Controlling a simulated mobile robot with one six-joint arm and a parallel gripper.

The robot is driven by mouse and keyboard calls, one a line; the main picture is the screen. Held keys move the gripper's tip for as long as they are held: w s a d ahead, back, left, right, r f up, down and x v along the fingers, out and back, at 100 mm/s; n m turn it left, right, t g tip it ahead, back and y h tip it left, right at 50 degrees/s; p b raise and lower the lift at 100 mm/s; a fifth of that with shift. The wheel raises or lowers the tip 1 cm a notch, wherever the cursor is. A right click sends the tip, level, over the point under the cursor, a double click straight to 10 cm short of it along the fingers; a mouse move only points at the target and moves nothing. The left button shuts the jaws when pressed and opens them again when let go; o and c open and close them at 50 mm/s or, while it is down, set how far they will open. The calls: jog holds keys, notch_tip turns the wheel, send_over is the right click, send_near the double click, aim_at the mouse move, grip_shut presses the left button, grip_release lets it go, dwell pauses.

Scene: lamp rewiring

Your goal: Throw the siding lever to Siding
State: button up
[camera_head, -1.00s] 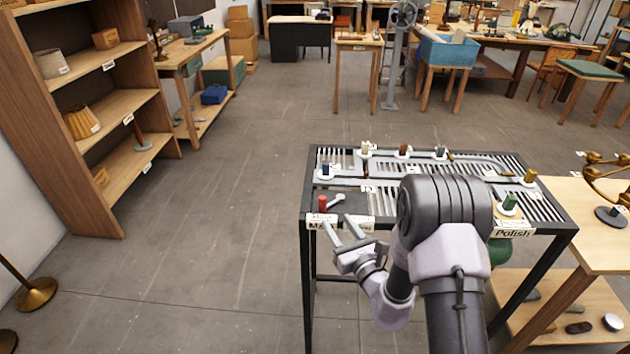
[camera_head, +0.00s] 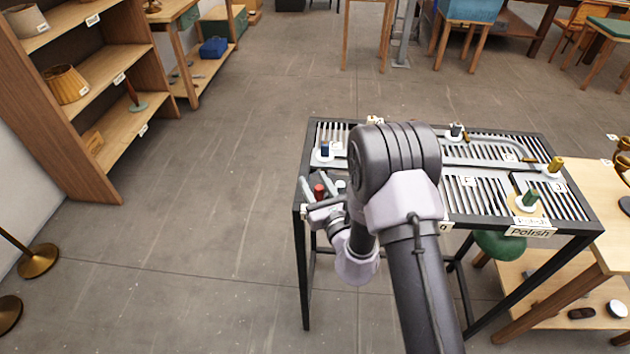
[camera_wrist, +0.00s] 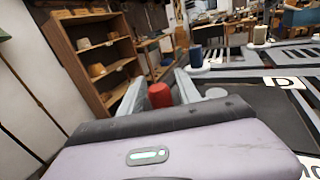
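A red knob (camera_head: 319,191), which looks like the lever's handle, stands at the front left corner of the slatted track table (camera_head: 303,172). My gripper (camera_head: 318,184) is low over that corner, its two pale fingers on either side of the knob. The wrist view shows the red knob (camera_wrist: 160,95) between the fingers of my gripper (camera_wrist: 160,84), with gaps visible at its sides. The gripper looks open. The lever's base and lower part are hidden behind my wrist. My arm also hides its labels and the middle of the table.
A blue peg (camera_head: 325,149) on a white disc stands just behind the knob. A wooden shelf (camera_head: 75,135) is at the left; the floor between is free.

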grip_shut()
dwell(1.2)
